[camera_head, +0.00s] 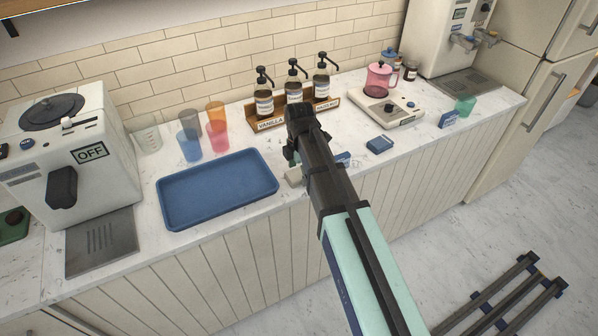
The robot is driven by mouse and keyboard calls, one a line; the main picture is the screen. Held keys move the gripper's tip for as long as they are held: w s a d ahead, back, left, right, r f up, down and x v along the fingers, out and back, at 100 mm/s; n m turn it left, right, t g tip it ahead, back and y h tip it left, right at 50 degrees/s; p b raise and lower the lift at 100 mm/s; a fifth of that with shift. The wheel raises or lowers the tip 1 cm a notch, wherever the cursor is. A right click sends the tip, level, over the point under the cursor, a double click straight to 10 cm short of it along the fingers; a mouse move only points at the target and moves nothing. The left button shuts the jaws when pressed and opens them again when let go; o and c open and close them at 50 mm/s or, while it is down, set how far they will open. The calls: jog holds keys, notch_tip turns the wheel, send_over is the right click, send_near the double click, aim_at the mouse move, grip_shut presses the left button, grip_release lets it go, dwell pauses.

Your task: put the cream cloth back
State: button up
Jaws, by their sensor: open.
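A small cream item (294,177), which looks like the folded cream cloth, lies on the counter to the right of the blue tray. My arm hides part of it. My gripper (292,155) points down at the end of my arm, just above and behind the cream cloth in the picture. It is open, and its fingers are small and dark here. I cannot tell whether it touches the cloth. A folded dark blue cloth (380,144) lies farther right on the counter. A smaller blue item (343,159) shows beside my arm, partly hidden.
A blue tray (217,207) lies left of my gripper, with several coloured cups (217,138) behind it. A wooden rack (329,103) of syrup bottles stands close behind my arm. The counter's front right is mostly clear.

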aim_at(299, 173)
notch_tip(299, 173, up, 12)
jog(key=b, duration=0.2)
jog(key=shift+r, duration=0.2)
dwell(0.3)
dwell(1.9)
